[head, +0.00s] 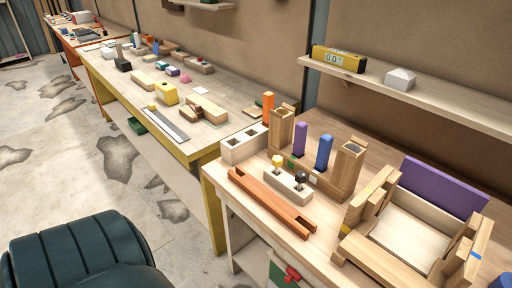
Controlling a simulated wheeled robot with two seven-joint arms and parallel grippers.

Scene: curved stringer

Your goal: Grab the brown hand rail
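A long reddish-brown wooden rail (268,202), which looks like the brown hand rail, lies along the front edge of the near workbench (335,258). It runs from the bench's left side toward the front middle, and a slot or groove shows at its right end. Nothing visible lies on top of it. Neither of my grippers shows in the head view.
Just behind the rail stands a pale block with yellow and black knobs (288,186). A wooden holder with purple and blue pegs (312,170) is farther back. A wooden frame tray (405,235) is at right.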

